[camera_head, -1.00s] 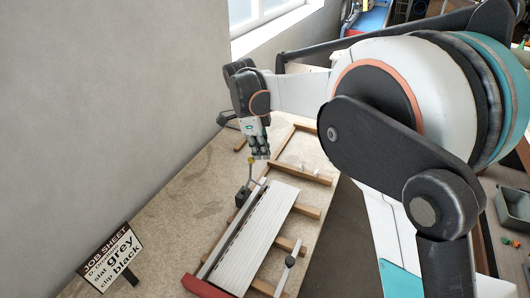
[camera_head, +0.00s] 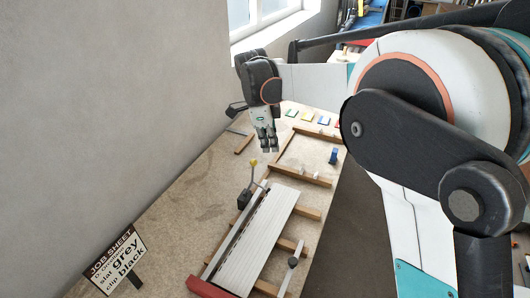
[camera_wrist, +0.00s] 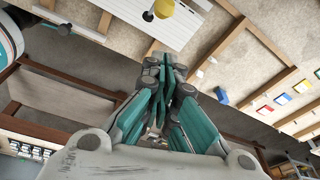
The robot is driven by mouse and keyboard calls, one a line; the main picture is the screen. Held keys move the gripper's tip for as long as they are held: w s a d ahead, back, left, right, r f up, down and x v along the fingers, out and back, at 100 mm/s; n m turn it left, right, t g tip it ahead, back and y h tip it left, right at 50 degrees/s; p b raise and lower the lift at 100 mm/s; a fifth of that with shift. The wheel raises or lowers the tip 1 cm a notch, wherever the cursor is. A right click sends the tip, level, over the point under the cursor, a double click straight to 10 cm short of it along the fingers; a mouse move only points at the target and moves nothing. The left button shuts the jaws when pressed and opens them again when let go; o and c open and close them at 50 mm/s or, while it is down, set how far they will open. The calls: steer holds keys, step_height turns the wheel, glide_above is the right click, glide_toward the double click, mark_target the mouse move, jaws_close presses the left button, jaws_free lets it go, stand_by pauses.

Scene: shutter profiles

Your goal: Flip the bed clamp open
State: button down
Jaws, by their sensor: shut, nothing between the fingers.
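The bed clamp (camera_head: 243,199) is a dark block at the left edge of the slat bed, with a thin lever standing up from it. A yellow knob (camera_head: 253,162) tops the lever. In the wrist view the yellow knob (camera_wrist: 160,9) shows at the top edge, over the slat. A white ribbed slat (camera_head: 255,243) lies in the bed beside the clamp. My gripper (camera_head: 268,148) is shut and empty, fingers pointing down, just above and right of the knob in the head view. A gap shows between them. Whether the clamp grips the slat is unclear.
Wooden rails (camera_head: 302,172) cross the bench behind and beside the slat. A blue item (camera_head: 333,156) and several coloured pieces (camera_head: 307,115) lie farther back. A black knob (camera_head: 292,262) stands at the slat's right side. The job sheet sign (camera_head: 115,258) stands front left.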

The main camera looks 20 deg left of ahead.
step_height(320, 180, up, 6)
steer(key=a, duration=0.3)
steer(key=shift+f+p, duration=0.15)
steer(key=shift+p, duration=0.15)
